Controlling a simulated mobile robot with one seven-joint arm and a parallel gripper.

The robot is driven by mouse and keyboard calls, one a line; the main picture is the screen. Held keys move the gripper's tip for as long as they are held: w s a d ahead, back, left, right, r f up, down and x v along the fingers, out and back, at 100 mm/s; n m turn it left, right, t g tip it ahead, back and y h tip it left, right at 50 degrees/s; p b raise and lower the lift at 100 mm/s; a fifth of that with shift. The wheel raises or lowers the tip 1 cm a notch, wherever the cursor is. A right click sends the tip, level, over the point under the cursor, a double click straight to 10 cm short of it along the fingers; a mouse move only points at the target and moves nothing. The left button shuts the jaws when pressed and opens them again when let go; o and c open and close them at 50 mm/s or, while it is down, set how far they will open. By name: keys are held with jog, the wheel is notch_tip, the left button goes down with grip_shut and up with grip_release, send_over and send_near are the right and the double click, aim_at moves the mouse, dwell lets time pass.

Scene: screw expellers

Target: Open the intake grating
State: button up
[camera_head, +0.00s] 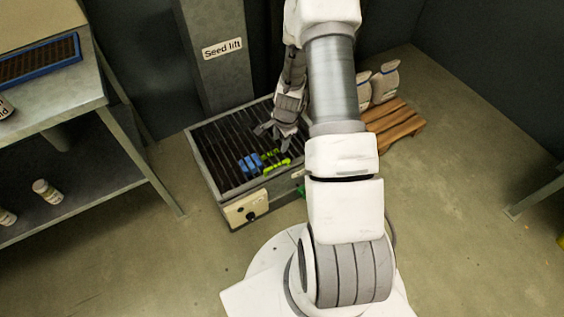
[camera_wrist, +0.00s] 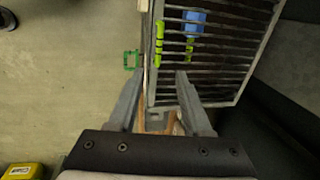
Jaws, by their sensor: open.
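The intake grating (camera_head: 225,140) is a set of dark parallel bars lying flat in a grey metal frame on the floor, below the "Seed lift" column. In the wrist view the grating (camera_wrist: 222,68) fills the upper right. A yellow-green handle-like part (camera_head: 277,164) sits at its near edge; yellow-green pieces (camera_wrist: 160,40) also show in the wrist view, beside a blue part (camera_wrist: 195,22). A green bracket (camera_wrist: 131,60) stands outside the frame's edge. My gripper (camera_head: 270,138) is open and empty above the grating; its fingers (camera_wrist: 160,75) straddle the frame's edge in the wrist view. Contact cannot be told.
A cream control box (camera_head: 246,208) with a black knob is on the frame's front. A metal shelf table (camera_head: 75,120) stands at left with bottles. A wooden pallet (camera_head: 395,122) with sacks is behind my arm. Open floor (camera_head: 460,160) lies to the right.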

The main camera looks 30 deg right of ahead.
aim_at(276, 165)
jog(key=w+f+b, duration=0.1)
jog(key=f+b, duration=0.1)
jog(key=f, duration=0.3)
jog(key=w+f+b, duration=0.1)
jog(key=f+b, duration=0.1)
jog(key=f, duration=0.4)
jog(key=w+f+b, duration=0.1)
jog(key=f+b, duration=0.1)
jog(key=f, duration=0.4)
jog(key=shift+w+f, duration=0.15)
grip_shut()
dwell(0.8)
